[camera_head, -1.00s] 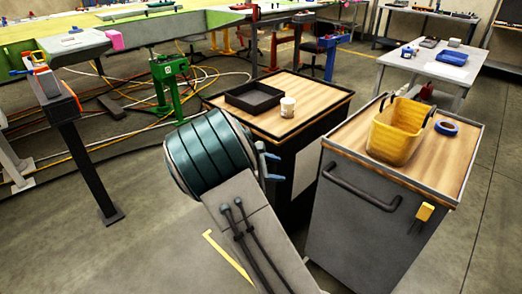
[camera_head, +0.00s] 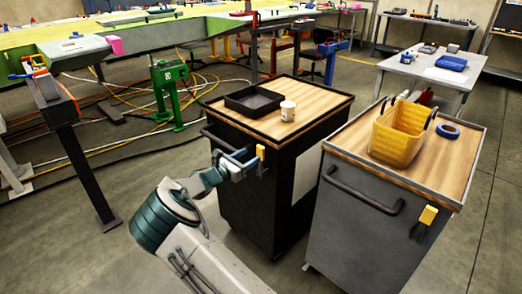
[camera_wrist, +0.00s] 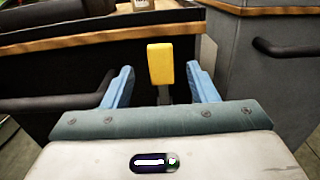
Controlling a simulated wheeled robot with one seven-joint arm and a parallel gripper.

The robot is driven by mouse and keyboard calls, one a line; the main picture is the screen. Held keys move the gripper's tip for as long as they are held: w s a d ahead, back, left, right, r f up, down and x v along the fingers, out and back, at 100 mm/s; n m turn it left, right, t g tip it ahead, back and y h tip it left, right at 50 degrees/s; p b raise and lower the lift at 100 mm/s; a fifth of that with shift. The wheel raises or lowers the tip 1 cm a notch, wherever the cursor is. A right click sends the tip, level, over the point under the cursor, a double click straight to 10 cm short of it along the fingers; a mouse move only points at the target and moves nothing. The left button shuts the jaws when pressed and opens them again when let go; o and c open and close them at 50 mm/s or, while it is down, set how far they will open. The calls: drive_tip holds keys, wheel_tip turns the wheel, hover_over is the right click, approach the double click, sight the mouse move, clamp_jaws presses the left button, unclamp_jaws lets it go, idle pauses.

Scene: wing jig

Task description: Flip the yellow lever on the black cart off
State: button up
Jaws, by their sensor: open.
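The black cart (camera_head: 238,183) stands left of the grey cart, with a wooden top. Its yellow lever (camera_head: 261,152) is on the front face near the top right corner and points up. My gripper (camera_head: 244,161) is at that face, just by the lever. In the wrist view the yellow lever (camera_wrist: 160,64) stands upright between my two blue fingers (camera_wrist: 165,82), with a gap on each side. My gripper is open and holds nothing. The lever's lower base is partly hidden behind my gripper's body in the wrist view.
The grey cart (camera_head: 360,229) at right has its own yellow lever (camera_head: 428,215) and carries a yellow bin (camera_head: 397,135) and blue tape (camera_head: 448,131). A black handle (camera_wrist: 50,104) is left of my fingers.

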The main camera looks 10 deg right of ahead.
sight(259, 150)
drive_tip(key=x, duration=0.7)
drive_tip(key=shift+a, duration=0.1)
clamp_jaws()
